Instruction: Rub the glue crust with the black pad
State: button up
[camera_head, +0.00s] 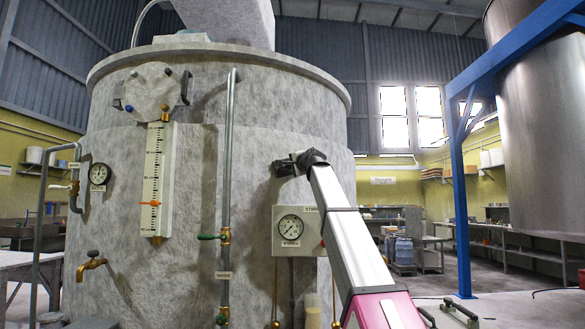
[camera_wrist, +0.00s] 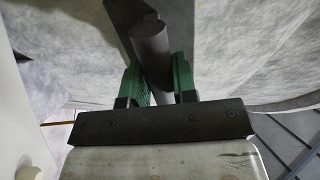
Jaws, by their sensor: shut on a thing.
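My gripper (camera_wrist: 157,76) has green fingers, shut on a dark grey rounded piece in the wrist view. I take this piece to be the black pad (camera_wrist: 151,42); its far end reaches up toward the mottled grey tank surface. A darker patch shows behind its tip, too unclear to name. In the head view my gripper (camera_head: 308,160) is at the front right of the large grey tank (camera_head: 260,115), close to its wall. I cannot tell whether the pad touches the wall. I cannot make out the glue crust in either view.
A gauge box (camera_head: 290,230) sits just below my gripper. A vertical pipe (camera_head: 228,150) with valves and a white scale (camera_head: 157,180) are on the tank to the left. A blue frame (camera_head: 458,190) and a steel vessel (camera_head: 545,130) stand at the right.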

jog(key=s+a, duration=0.3)
jog(key=a, duration=0.3)
dwell(0.7)
jog(key=shift+s, duration=0.1)
jog(key=shift+v, duration=3)
jog(key=v, duration=0.3)
